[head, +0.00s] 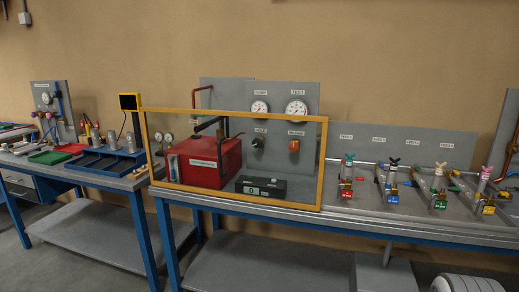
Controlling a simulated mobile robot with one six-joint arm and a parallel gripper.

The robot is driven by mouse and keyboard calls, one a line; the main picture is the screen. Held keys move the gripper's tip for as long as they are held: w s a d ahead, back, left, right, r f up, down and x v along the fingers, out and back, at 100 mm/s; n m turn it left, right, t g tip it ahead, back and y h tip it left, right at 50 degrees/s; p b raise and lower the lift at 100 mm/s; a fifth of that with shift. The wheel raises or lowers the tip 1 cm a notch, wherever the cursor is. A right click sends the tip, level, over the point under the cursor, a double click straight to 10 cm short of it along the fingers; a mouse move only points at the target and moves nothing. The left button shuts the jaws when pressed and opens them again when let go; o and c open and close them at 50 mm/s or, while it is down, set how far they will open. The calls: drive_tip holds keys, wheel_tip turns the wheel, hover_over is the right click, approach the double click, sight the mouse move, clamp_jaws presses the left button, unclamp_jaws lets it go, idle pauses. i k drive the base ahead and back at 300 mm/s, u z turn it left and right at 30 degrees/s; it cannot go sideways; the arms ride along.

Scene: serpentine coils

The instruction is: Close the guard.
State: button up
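The guard (235,202) is a clear panel in a yellow frame. It stands upright across the front of a test station on the middle bench, with its lower edge along the bench's front edge. Behind it, seen through the panel, are a red box (208,164) and a black unit with a small display (262,187). I cannot tell from this view whether the guard is latched or fully seated. My gripper is not in view.
A yellow-edged box (130,102) stands at the guard's upper left. Two gauges (296,108) are on the grey panel behind. Several valve fixtures (391,180) line the bench to the right. A white ribbed part (467,284) shows at the bottom right. Floor shows at the lower left.

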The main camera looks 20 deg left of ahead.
sight(283, 203)
drive_tip(key=u, duration=0.35)
drive_tip(key=k, duration=0.45)
drive_tip(key=u, duration=0.8)
drive_tip(key=k, duration=0.95)
drive_tip(key=u, duration=0.85)
drive_tip(key=i, duration=1.05)
drive_tip(key=z, duration=0.4)
drive_tip(key=i, duration=1.85)
drive_tip(key=z, duration=1)
drive_tip(key=i, duration=0.8)
drive_tip(key=z, duration=0.35)
drive_tip(key=k, duration=0.9)
drive_tip(key=z, duration=0.15)
drive_tip(key=i, duration=0.65)
